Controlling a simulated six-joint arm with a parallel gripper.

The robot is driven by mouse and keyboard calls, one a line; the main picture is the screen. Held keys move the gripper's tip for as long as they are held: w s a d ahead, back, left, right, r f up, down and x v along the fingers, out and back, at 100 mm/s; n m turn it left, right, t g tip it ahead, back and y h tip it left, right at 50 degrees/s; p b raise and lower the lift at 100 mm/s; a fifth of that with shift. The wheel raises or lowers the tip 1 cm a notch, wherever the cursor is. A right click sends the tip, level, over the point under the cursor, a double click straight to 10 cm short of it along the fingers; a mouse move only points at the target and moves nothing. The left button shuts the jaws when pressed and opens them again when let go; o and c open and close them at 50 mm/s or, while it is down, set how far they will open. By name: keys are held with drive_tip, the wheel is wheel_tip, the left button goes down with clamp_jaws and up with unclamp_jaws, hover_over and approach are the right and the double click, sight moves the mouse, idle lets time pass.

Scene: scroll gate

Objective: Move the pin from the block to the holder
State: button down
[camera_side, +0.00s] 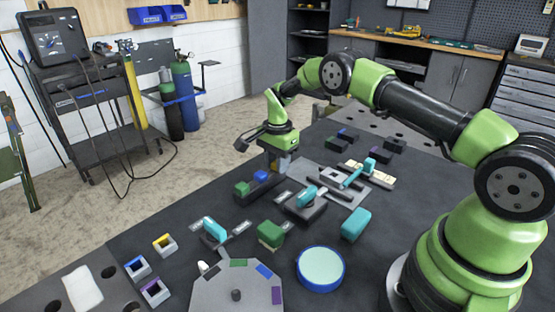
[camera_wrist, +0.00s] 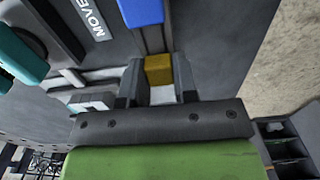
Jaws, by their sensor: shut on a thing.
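In the wrist view, a yellow pin (camera_wrist: 158,68) sits between the two fingers of my gripper (camera_wrist: 160,82), which is shut on it. In the side view, my gripper (camera_side: 277,170) points down at the far end of a dark block (camera_side: 262,190). A green pin (camera_side: 242,188) and a blue pin (camera_side: 260,176) stand on this block; the blue pin (camera_wrist: 141,12) also shows in the wrist view. The fingers mostly hide the yellow pin in the side view. A small square holder with a yellow rim (camera_side: 165,244) stands at the left of the table.
Blue-rimmed (camera_side: 138,268) and purple-rimmed (camera_side: 155,292) holders stand near the yellow-rimmed one. Teal-handled pieces (camera_side: 214,230) (camera_side: 306,196), a green block (camera_side: 270,234), a teal block (camera_side: 355,225) and a round teal-topped disc (camera_side: 320,268) occupy the middle and front.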

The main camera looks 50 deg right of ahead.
idle(0.3)
drive_tip(key=shift+c, duration=1.7)
unclamp_jaws()
drive_tip(key=shift+r, duration=3.45)
